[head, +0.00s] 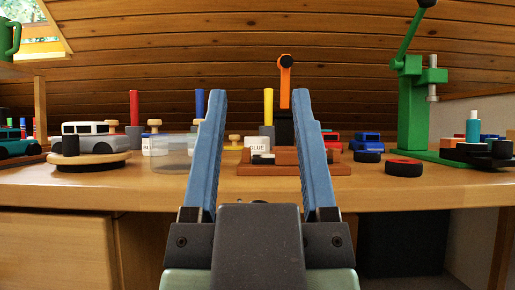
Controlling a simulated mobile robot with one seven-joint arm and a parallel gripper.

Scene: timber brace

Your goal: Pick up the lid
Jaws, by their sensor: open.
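My gripper (259,95) is open and empty, its two blue fingers pointing forward over the workbench's front edge. A round wooden disc with a dark knob (90,160) lies flat on the bench at the left and looks like a lid. It is well to the left of my fingers and apart from them. A clear, shallow round piece (174,155) stands just left of my left finger; I cannot tell whether it is a lid or a dish. My left finger hides part of the bench behind it.
On the workbench (130,191), white glue pots (256,144) and a wooden block (283,159) stand between my fingers. Toy cars stand at the left, including a grey one (88,136). A green press (411,105) and black-and-red wheels (404,167) are at the right.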

